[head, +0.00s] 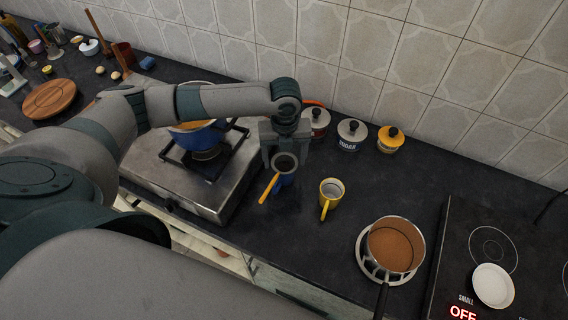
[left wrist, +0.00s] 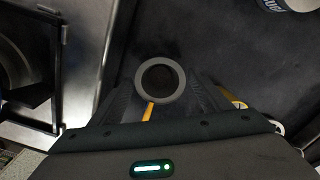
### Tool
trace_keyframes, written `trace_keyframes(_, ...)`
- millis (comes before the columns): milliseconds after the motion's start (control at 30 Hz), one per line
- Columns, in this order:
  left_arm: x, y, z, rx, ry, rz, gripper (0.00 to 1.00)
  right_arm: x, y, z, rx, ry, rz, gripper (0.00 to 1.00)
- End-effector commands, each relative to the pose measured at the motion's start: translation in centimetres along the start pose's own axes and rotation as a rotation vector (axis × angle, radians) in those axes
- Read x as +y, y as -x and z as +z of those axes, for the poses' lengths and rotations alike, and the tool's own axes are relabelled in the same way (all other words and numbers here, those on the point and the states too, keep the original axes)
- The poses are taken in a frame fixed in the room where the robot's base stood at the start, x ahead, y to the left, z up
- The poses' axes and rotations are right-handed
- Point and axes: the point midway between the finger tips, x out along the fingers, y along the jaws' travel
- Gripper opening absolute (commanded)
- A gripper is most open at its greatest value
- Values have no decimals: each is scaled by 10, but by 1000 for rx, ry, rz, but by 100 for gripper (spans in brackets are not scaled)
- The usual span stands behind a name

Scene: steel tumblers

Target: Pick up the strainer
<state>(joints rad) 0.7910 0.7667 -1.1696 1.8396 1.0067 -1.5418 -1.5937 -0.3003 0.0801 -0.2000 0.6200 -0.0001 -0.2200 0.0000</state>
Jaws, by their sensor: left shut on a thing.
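The strainer (head: 268,188) has a grey ring, a dark middle and an orange handle that points down and left in the head view. It also shows in the left wrist view (left wrist: 160,62), with its ring between the fingers. My left gripper (head: 285,158) is shut on the strainer, pointing down over the counter. Its fingers also show in the left wrist view (left wrist: 160,100). My right gripper is not in view.
A yellow mug (head: 331,188) stands to the right. A saucepan (head: 394,246) of brown contents sits on a round trivet. A gas stove (head: 190,165) is to the left. Several lidded jars (head: 352,134) line the wall. A cooktop (head: 462,235) bears a white dish (head: 493,286).

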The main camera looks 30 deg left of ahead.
Motion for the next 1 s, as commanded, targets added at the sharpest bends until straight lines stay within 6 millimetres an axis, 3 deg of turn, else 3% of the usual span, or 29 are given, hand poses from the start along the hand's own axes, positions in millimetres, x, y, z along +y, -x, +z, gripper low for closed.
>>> trace_keyframes(267,0,10,1,0,0,-2,49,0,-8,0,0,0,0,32)
trace_keyframes(467,-1,38,2,-4,0,-4,49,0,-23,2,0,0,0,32)
trace_keyframes(1000,-63,96,-74,-2,-4,-3,49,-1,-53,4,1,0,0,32)
